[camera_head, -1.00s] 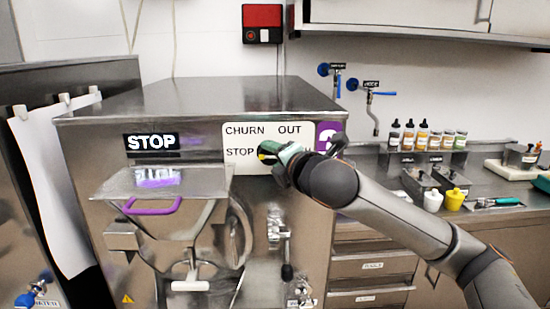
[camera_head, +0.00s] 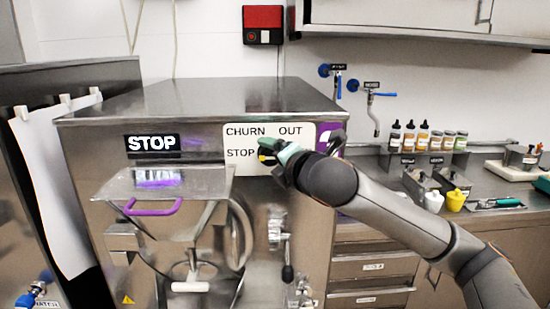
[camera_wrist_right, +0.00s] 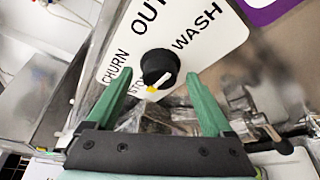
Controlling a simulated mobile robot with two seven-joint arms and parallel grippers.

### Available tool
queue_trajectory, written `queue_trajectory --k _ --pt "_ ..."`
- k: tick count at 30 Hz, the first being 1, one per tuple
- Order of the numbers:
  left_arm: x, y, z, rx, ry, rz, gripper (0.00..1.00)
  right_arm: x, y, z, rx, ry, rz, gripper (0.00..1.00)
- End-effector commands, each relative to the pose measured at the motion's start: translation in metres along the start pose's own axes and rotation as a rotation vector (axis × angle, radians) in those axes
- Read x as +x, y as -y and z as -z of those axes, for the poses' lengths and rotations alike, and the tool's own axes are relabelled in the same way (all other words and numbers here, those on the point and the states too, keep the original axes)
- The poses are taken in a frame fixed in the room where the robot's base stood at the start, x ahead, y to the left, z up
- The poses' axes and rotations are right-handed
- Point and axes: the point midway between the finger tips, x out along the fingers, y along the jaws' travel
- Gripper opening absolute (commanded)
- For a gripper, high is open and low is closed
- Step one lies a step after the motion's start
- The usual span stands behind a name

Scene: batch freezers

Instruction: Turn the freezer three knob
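The freezer three (camera_head: 195,200) is a steel machine with a purple number tag (camera_head: 330,137), partly hidden by my arm. Its white label plate (camera_head: 240,140) reads CHURN, OUT and STOP. In the right wrist view it also reads WASH. The black round knob (camera_wrist_right: 160,65) has a white pointer with a yellow tip, directed to the lower left near STOP. My right gripper (camera_wrist_right: 158,77) is open, its green fingers apart on either side of the knob. In the head view my right gripper (camera_head: 274,150) is at the plate and hides most of the knob. My left gripper is not in view.
A clear hopper lid with a purple handle (camera_head: 152,207) and a lever (camera_head: 287,272) project from the freezer front below the plate. A counter with bottles (camera_head: 422,136) and a yellow container (camera_head: 454,200) stands at right. Another steel machine (camera_head: 75,72) is at left.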

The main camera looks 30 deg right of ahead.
Motion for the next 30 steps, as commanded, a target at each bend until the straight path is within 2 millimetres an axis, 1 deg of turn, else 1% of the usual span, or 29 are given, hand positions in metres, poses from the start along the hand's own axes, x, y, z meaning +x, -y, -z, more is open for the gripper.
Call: queue_trajectory --k 7,11,14,21,23,25,30 --pt "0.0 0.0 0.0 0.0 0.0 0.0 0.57 -0.002 0.0 0.0 0.001 0.0 -0.001 0.85" --pt "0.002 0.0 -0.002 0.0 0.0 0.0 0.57 -0.013 0.0 0.0 -0.001 0.001 -0.003 0.85" --pt "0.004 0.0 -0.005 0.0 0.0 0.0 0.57 -0.03 0.001 0.0 -0.002 0.001 -0.004 0.85" --pt "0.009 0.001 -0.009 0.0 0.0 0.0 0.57 -0.087 0.0 0.0 -0.004 0.003 -0.005 0.85" --pt "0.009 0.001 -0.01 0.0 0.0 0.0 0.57 -0.101 0.0 0.0 -0.003 0.003 -0.004 0.85" --pt "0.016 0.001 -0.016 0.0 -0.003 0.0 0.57 -0.107 0.003 0.002 0.004 0.002 -0.005 0.85" --pt "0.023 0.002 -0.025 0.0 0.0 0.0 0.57 -0.119 0.001 0.001 0.003 0.001 -0.004 0.85"
